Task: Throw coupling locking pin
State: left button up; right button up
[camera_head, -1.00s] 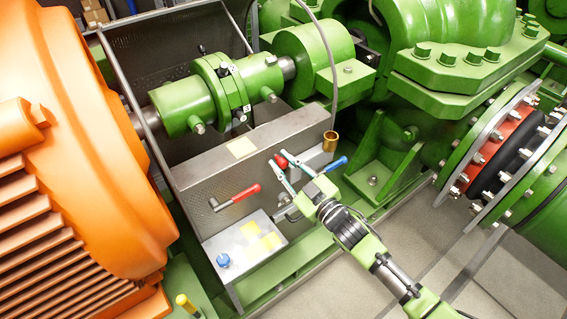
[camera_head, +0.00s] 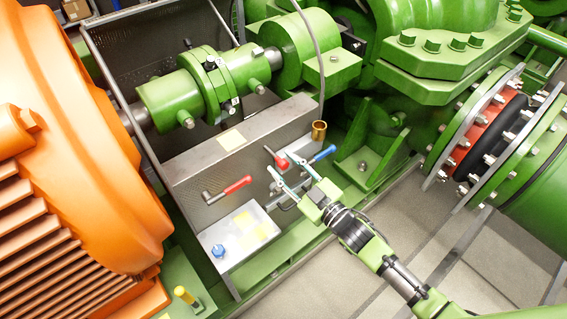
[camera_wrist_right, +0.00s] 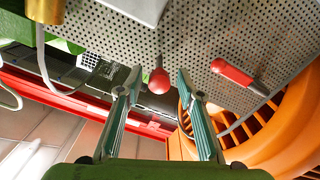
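The green coupling (camera_head: 207,85) with its bolted flanges joins the shaft above a grey guard box (camera_head: 245,143). A red knob (camera_head: 282,163), probably the locking pin's handle, shows at the box's front. My right gripper (camera_head: 269,159) reaches in from the lower right, fingers apart around the knob's place. In the right wrist view, the red ball knob (camera_wrist_right: 159,81) appears between the two open fingertips of the gripper (camera_wrist_right: 159,71). I cannot tell whether either finger touches it. My left gripper is not in view.
A red-handled lever (camera_head: 228,189) is left of the gripper and a blue-handled one (camera_head: 322,154) right of it. A small panel (camera_head: 240,236) has a blue knob (camera_head: 218,251). The orange motor (camera_head: 75,190) fills the left. Floor is clear at lower right.

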jog(key=shift+s+d+r, duration=0.1)
jog(key=v, duration=1.2)
dwell(0.4)
jog(key=d+f+m+g+h, duration=0.1)
jog(key=d+f+m+h, duration=0.2)
jog(key=f, duration=0.6)
jog(key=d+f+m+g+h, duration=0.1)
jog(key=d+f+h, duration=0.1)
jog(key=d+f, duration=0.5)
jog(key=s+d+f+m+g+h, duration=0.1)
jog(key=s+d+f+g+h, duration=0.1)
jog(key=s+f, duration=0.5)
jog(key=s+d+f+m+g+h, duration=0.1)
jog(key=s+f+g+h, duration=0.1)
jog(key=f, duration=0.9)
jog(key=s+f+m+g, duration=0.1)
jog(key=s+f, duration=0.4)
jog(key=s, duration=0.5)
jog(key=s+f+m+g+h, duration=0.1)
jog(key=s+f+g, duration=0.3)
jog(key=s, duration=0.6)
jog(key=s+f+m+g, duration=0.1)
jog(key=s+f+g, duration=0.1)
jog(key=s+f, duration=0.5)
jog(key=s, duration=0.3)
jog(key=shift+d+f+g+h, duration=0.2)
jog(key=shift+f+g+h, duration=0.1)
jog(key=shift+f, duration=0.05)
